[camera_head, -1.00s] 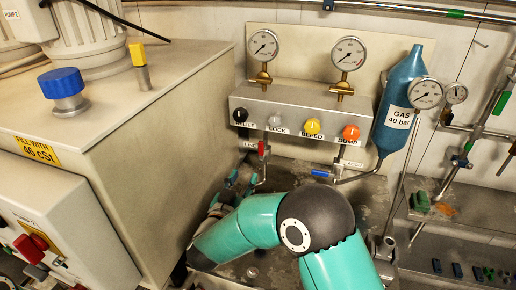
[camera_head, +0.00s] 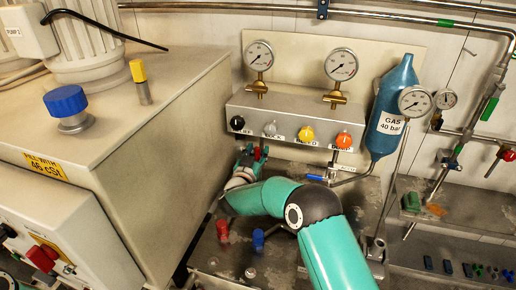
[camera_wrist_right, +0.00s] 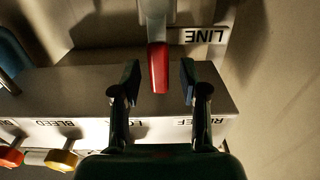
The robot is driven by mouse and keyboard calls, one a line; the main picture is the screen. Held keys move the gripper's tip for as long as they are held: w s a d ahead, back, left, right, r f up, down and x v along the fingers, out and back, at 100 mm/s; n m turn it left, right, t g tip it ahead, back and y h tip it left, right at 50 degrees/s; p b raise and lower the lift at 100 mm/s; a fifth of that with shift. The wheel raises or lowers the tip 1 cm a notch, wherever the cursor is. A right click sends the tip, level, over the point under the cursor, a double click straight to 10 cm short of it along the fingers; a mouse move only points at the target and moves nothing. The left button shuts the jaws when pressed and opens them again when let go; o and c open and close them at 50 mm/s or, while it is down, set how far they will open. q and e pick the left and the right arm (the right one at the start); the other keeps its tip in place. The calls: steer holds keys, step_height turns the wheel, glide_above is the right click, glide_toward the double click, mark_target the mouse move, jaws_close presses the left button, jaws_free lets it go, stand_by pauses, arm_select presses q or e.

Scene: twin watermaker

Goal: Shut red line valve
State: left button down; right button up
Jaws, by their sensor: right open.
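The red line valve's lever (camera_wrist_right: 158,68) hangs from a grey valve body beside the LINE label in the right wrist view, where the picture is upside down. In the head view the red lever (camera_head: 257,153) is small and partly covered by my gripper, below the manifold's left end. My right gripper (camera_head: 252,156) is at the lever. In the wrist view the open fingers of my right gripper (camera_wrist_right: 160,82) stand on both sides of the red lever, with gaps on each side. My left gripper is out of view.
The manifold block (camera_head: 285,125) with several knobs is just above the gripper. A blue-handled valve (camera_head: 316,178) and the blue gas bottle (camera_head: 392,105) stand to the right. The large beige tank (camera_head: 150,130) walls off the left.

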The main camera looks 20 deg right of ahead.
steer(key=shift+w+d, duration=0.15)
steer(key=shift+w, duration=0.1)
jaws_close()
stand_by(0.4)
steer(key=s+d+f+m+b, duration=0.2)
steer(key=m+b, duration=0.6)
steer(key=b, duration=0.7)
steer(key=s+d+f+m+b, duration=0.1)
steer(key=d+f+m+b, duration=0.2)
steer(key=m+b, duration=0.6)
steer(key=shift+s+d+f+m+b, duration=0.3)
steer(key=shift+f+b, duration=0.7)
steer(key=shift+b, duration=2.45)
steer(key=shift+s, duration=0.1)
